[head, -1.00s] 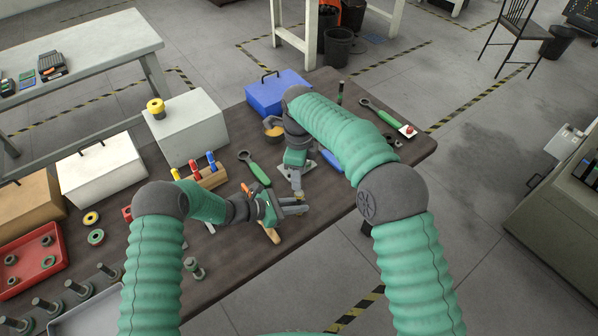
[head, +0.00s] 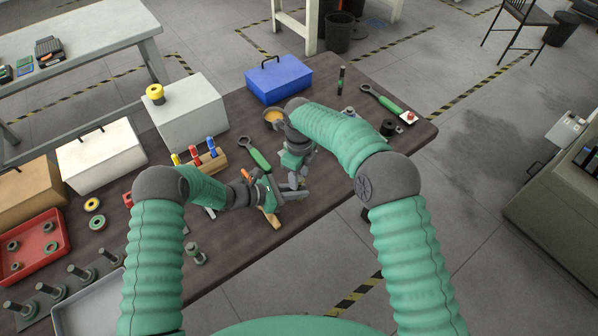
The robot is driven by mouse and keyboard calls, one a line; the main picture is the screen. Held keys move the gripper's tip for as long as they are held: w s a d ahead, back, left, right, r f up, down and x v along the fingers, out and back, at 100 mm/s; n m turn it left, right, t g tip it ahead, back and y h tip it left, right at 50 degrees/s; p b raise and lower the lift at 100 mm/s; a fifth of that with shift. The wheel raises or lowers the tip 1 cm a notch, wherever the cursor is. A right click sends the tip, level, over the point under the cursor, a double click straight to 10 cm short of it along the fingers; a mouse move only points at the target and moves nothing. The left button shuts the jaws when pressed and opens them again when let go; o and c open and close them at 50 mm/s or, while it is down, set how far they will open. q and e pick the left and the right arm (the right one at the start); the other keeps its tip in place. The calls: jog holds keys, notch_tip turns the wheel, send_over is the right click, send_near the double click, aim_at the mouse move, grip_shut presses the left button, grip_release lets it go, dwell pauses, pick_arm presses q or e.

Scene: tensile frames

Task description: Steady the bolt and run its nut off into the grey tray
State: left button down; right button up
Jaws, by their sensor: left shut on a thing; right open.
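My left gripper (head: 294,193) is shut over the middle of the dark table. What it holds is small and mostly hidden between the jaws, so I cannot make out the bolt or its nut there. My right gripper (head: 298,180) is open, close beside and just beyond the left one; the two overlap in view. The grey tray (head: 62,322) lies at the lower left, partly hidden by my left arm. A bolt with a nut (head: 196,254) stands upright on the table, right of my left arm.
Several upright bolts (head: 82,273) stand beside a red tray (head: 40,246) holding nuts. A green-handled wrench (head: 257,157), a screwdriver block (head: 205,162) and a blue toolbox (head: 279,80) lie beyond my grippers. The table's front edge is clear near the grippers.

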grip_shut()
